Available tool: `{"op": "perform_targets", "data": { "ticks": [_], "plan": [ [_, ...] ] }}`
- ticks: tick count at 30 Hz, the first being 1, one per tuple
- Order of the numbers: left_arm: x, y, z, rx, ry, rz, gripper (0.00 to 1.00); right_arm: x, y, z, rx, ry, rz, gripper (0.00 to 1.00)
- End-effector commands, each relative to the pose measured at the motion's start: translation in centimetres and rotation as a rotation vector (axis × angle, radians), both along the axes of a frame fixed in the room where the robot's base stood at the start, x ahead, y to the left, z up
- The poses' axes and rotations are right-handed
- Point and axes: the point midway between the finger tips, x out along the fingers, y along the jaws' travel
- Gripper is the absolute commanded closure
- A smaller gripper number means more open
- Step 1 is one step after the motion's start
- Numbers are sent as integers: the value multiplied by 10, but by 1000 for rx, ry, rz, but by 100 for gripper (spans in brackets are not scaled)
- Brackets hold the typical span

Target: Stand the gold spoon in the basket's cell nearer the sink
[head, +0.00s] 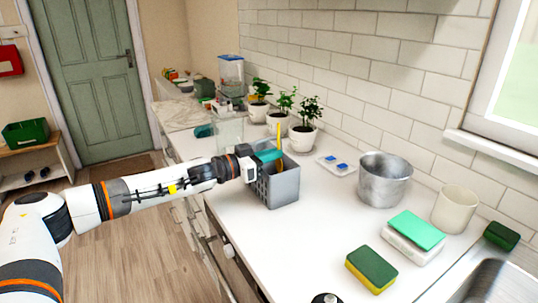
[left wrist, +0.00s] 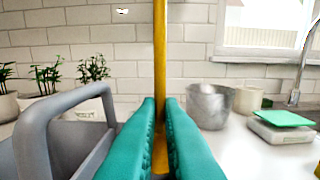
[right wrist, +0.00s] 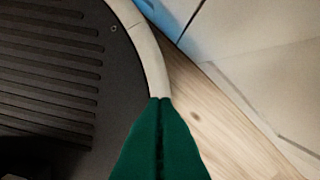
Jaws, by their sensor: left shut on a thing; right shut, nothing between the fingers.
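The gold spoon (head: 279,136) stands upright in my left gripper (head: 272,155), which is shut on it; it also shows in the left wrist view (left wrist: 160,48). The grey basket (head: 283,187) stands on the counter, with the gripper at its top. In the left wrist view the basket's rim and handle (left wrist: 32,140) are left of the teal fingers (left wrist: 160,105). The spoon's lower end is partly hidden, so I cannot tell whether it is inside a cell. The sink (head: 500,280) is at the lower right. My right gripper (right wrist: 160,102) is shut and empty.
Potted plants (head: 303,132) stand behind the basket. A metal pot (head: 384,182), a cream canister (head: 455,210), a scale with a green top (head: 416,232) and a sponge (head: 371,269) stand to the right.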

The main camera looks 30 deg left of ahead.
Motion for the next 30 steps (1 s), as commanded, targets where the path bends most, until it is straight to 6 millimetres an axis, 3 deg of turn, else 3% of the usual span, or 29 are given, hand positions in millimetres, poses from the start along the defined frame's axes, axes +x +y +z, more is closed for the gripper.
{"op": "perform_targets", "data": {
  "ticks": [13, 15, 18, 30],
  "plan": [
    [1, -2, -8, 0, 0, 1, 100, -2, -5, -8, -6, 2, 2, 100],
    [1, -2, -8, 0, 0, 1, 83, -2, -6, -8, -8, 2, 3, 100],
    [1, -2, -8, 0, 0, 1, 68, -2, -8, -8, -9, 2, 4, 100],
    [-7, 4, -10, 1, 0, 2, 68, -2, -8, -11, -9, 3, 3, 100]
  ]
}}
